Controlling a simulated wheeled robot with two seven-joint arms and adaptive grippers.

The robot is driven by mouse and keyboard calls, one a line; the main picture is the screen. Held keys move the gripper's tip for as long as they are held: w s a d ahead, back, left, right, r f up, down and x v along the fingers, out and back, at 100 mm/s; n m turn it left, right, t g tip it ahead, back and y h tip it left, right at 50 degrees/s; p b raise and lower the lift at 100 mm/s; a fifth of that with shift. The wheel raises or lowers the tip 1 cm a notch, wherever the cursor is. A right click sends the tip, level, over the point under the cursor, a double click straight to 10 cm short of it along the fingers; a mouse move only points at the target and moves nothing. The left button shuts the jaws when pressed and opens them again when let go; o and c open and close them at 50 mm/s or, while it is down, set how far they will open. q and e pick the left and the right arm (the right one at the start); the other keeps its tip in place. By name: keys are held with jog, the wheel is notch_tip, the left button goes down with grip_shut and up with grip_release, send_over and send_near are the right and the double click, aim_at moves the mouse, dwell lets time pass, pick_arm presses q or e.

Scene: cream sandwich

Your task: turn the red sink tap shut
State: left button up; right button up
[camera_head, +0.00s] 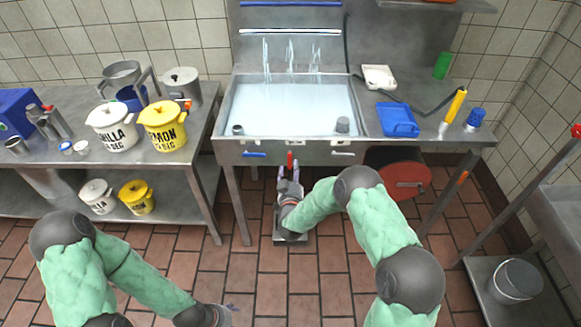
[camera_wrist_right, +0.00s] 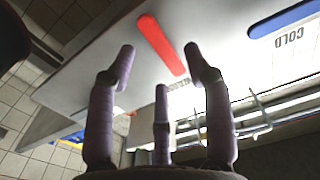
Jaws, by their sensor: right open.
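The red tap handle (camera_head: 290,160) is on the front face of the steel sink (camera_head: 325,150), near its middle. In the right wrist view the red handle (camera_wrist_right: 162,45) is a slanted bar that shows between and beyond my fingertips. My right gripper (camera_head: 289,172) is just below the handle, in front of the sink. Its fingers are open and spread with nothing between them; I cannot tell whether any finger touches the handle. My left gripper (camera_head: 222,313) is low at the bottom edge, away from the sink, and its fingers are hardly visible.
A blue handle (camera_head: 254,154) sits left of the red one; in the wrist view the blue handle (camera_wrist_right: 284,18) is marked COLD. A red round bin (camera_head: 405,176) is under the right counter. A shelf with pots (camera_head: 113,128) stands left.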

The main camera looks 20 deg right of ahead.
aim_at(291, 162)
jog(key=shift+b+x, duration=0.45)
jog(key=shift+x, duration=1.5)
jog(key=shift+c, duration=0.3)
grip_shut()
